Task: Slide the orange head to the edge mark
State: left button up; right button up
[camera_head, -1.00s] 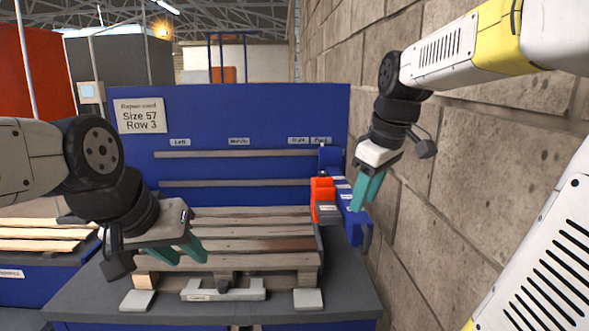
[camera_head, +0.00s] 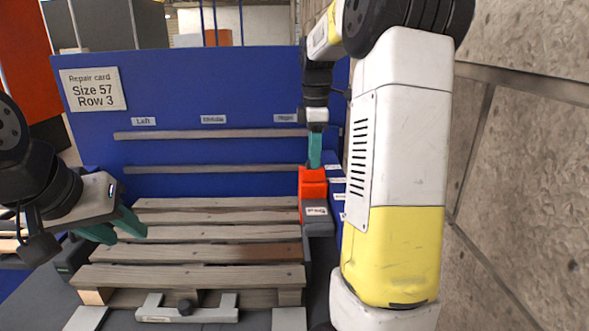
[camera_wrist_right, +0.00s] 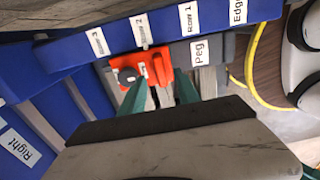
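A grey block labelled Peg (camera_head: 316,211) adjoins the head. My right gripper (camera_head: 315,163) points down just above the head. In the wrist view its green fingers (camera_wrist_right: 162,80) are apart, on either side of an orange fin; contact is unclear. My left gripper (camera_head: 122,234) is open and empty at the pallet's left.
The wooden pallet (camera_head: 210,232) lies in front of a blue panel (camera_head: 215,95) with grey bars. A grey clamp-like bracket (camera_head: 187,315) is at the front. A stone wall (camera_head: 520,150) stands close on the right.

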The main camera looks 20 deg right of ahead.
aim_at(314, 171)
notch_tip(314, 171, down, 5)
dwell(0.3)
jog(key=shift+c, duration=0.2)
grip_shut()
jog(key=shift+r, duration=0.1)
dwell(1.1)
